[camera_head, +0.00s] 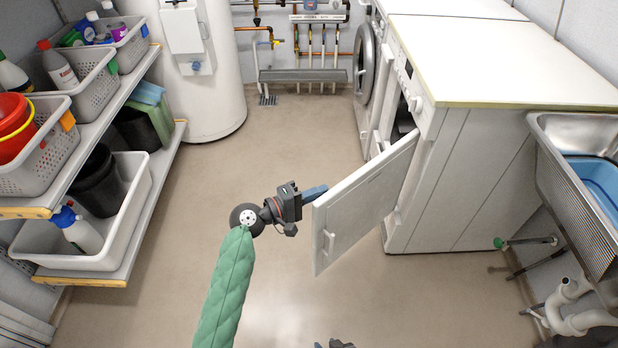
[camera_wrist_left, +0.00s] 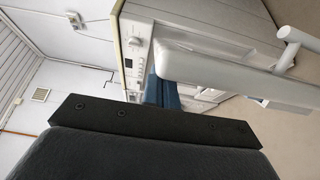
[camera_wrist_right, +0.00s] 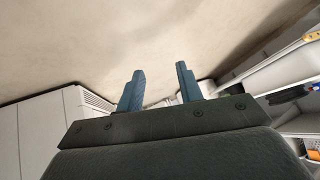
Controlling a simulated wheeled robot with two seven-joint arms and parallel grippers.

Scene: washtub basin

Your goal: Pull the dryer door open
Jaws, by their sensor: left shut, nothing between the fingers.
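The white dryer (camera_head: 450,180) stands at the right, with its flat door (camera_head: 365,195) swung well out from the front. The door's bar handle (camera_head: 328,243) is near its free edge; the handle also shows in the left wrist view (camera_wrist_left: 290,50). My left gripper (camera_head: 315,193) is shut and empty, with its blue fingertips beside the door's upper free corner. Whether they touch it I cannot tell. My right gripper only just enters the bottom of the head view; in the right wrist view (camera_wrist_right: 160,90) its fingers are apart with nothing between them.
A washer with a round door (camera_head: 364,65) stands beyond the dryer. A metal sink (camera_head: 560,135) with a blue tub is at the right. Shelves (camera_head: 155,180) with crates and bottles line the left, and a white tank (camera_head: 215,90) stands behind. The middle floor is clear.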

